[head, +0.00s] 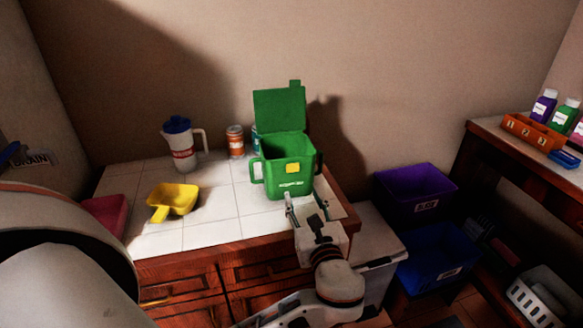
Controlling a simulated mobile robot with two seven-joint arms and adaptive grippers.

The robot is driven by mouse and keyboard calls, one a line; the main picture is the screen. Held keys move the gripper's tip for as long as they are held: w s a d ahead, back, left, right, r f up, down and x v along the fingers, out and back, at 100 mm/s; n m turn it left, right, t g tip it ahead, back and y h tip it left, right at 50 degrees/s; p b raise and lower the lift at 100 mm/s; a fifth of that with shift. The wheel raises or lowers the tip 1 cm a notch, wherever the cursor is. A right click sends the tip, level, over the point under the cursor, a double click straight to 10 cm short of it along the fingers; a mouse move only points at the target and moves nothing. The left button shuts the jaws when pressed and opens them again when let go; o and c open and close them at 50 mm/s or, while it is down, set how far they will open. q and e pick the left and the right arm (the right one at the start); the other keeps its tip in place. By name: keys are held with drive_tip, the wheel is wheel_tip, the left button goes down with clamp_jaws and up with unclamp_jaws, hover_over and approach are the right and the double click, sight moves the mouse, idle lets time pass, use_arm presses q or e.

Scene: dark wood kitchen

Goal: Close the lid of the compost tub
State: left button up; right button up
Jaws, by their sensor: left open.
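The green compost tub (290,177) stands upright on the white tiled counter, near its right end. Its lid (280,109) is open and stands up at the back of the tub, with a small tab on its top edge. The tub has a yellow label on its front and a handle on its left side. My left gripper (304,201) is open and empty, just in front of the tub at its lower right. I cannot tell whether a fingertip touches the tub. My right gripper is not in view.
A yellow scoop (174,199), a white jug with a blue lid (181,147) and small cans (235,141) stand left of the tub. Purple (414,186) and blue (437,254) bins are at the right. The wall is close behind the tub.

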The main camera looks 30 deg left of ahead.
sight(293, 171)
use_arm(q)
drive_tip(key=shift+y, duration=0.3)
drive_tip(key=x, duration=0.5)
drive_tip(key=r+x, duration=0.1)
drive_tip(key=x, duration=0.2)
drive_tip(key=shift+a+r+p, duration=0.1)
drive_tip(key=shift+a+p, duration=0.05)
drive_tip(key=shift+p, duration=0.2)
